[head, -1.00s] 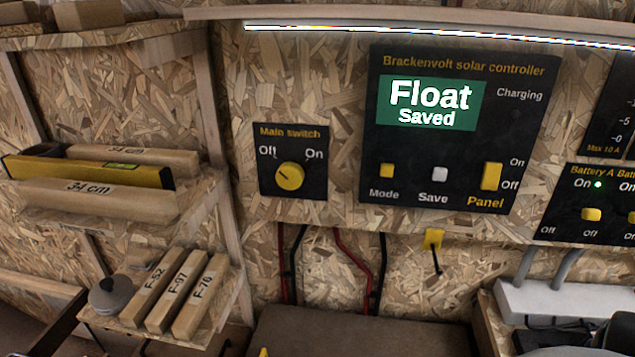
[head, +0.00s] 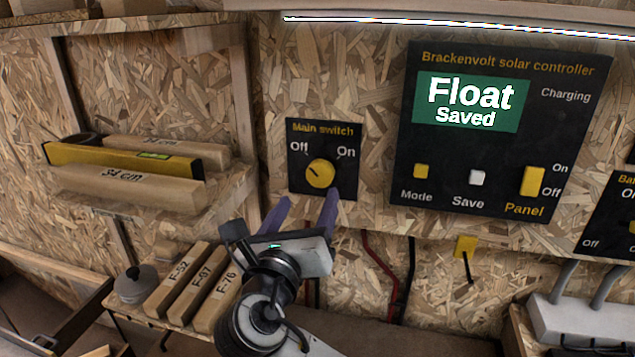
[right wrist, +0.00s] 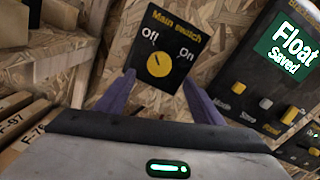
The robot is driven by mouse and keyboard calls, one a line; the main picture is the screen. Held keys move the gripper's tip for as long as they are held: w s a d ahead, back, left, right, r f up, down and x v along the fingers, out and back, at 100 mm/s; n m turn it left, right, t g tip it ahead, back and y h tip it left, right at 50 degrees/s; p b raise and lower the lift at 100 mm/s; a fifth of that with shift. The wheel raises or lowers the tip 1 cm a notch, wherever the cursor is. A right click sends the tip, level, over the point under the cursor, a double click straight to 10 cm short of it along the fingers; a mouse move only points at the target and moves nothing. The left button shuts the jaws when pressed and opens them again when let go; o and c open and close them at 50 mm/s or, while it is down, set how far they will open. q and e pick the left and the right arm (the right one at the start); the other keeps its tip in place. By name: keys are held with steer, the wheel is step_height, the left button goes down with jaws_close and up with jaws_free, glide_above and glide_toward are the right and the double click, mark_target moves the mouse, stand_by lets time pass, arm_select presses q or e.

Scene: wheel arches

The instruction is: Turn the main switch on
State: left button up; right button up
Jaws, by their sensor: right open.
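The main switch (head: 321,173) is a round yellow knob on a black plate, labelled Off at upper left and On at upper right. Its dark mark points up-left, towards Off. It also shows in the right wrist view (right wrist: 159,65). My right gripper (head: 309,198) is open, its two purple fingers pointing up at the plate just below the knob. In the right wrist view the fingers (right wrist: 158,80) stand either side of the knob, with nothing between them. Whether they touch the plate I cannot tell. My left gripper is not in view.
The solar controller panel (head: 500,135), reading Float and Saved, is to the right. A shelf at left holds a yellow spirit level (head: 120,162) and wooden pieces. A lower shelf holds labelled blocks (head: 190,288) close to my right arm. Cables (head: 410,270) hang below the panels.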

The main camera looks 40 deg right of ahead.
mark_target(319, 178)
steer(key=x, duration=0.9)
steer(key=shift+w+d+f, duration=0.1)
steer(key=shift+w+d, duration=0.05)
steer(key=shift+c, duration=0.2)
steer(key=c, duration=1)
